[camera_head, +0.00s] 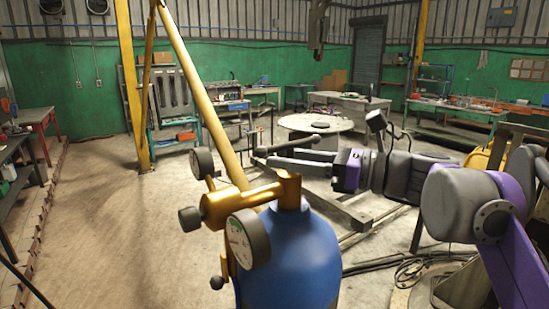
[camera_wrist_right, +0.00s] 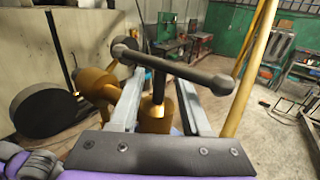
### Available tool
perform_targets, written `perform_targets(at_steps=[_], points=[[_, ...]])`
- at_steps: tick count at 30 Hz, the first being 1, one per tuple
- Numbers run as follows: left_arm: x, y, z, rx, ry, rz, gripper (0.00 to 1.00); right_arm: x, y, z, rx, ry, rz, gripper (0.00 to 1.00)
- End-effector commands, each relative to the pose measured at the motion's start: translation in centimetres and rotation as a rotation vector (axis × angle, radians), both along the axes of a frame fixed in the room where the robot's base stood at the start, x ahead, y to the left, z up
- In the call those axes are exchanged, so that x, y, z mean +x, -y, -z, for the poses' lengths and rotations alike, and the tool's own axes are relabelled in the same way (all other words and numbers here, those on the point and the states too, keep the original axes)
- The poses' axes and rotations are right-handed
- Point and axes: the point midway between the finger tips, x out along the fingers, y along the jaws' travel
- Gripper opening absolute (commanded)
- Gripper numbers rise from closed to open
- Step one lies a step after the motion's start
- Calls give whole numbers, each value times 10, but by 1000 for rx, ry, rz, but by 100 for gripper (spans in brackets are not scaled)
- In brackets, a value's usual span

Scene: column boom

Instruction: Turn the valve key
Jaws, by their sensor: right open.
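In the head view the bar (camera_head: 287,146) sits above the brass valve (camera_head: 289,190) of a blue cylinder (camera_head: 300,255). My right gripper (camera_head: 282,158) reaches in from the right, close to the key. In the wrist view its two grey fingers (camera_wrist_right: 160,85) are apart, one on each side of the stem, with the bar crossing over them. I cannot tell whether they touch it. My left gripper is not in view.
Pressure gauges (camera_head: 247,239) and a brass regulator (camera_head: 240,203) stick out left of the valve. A slanted yellow pole (camera_head: 205,95) rises behind. A round table (camera_head: 315,123) and workbenches stand farther back. The floor at left is clear.

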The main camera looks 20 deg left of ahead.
Motion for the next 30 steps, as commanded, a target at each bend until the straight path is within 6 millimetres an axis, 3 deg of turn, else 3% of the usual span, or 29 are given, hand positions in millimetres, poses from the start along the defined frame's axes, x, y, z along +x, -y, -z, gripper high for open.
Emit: perform_targets(at_steps=[6, 12, 30], points=[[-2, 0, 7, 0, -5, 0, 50, -2, 47, 2, -1, -1, 4, 47], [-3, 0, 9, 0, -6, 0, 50, -5, 73, 1, 0, 0, 1, 47], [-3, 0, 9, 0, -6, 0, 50, -6, 79, 0, 0, 0, -1, 47]])
